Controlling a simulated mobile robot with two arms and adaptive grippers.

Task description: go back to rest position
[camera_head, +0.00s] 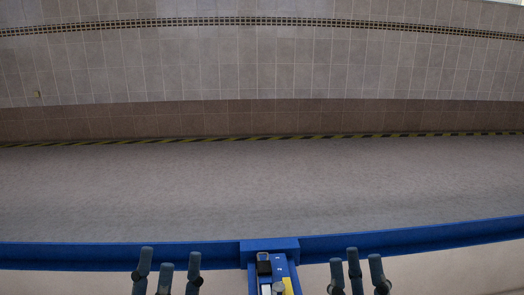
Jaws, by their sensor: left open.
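The blue sliding jack (284,268) sits at the bottom middle of the head view, at a blue crossbeam (400,237). It carries a dark block, a round grey knob and a yellow label; its lower part is cut off by the frame edge. My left gripper (168,258) is at the bottom left, left of the jack and apart from it, with its fingers spread and nothing between them. My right gripper (356,258) is at the bottom right, right of the jack, also with fingers spread and empty. Both arms are out of frame below.
The blue beam spans the whole width in front of the grippers. Beyond it is bare grey floor (260,185), a yellow-black striped line (260,138), and a tiled wall (260,70). A pale surface (450,268) lies below the beam at right.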

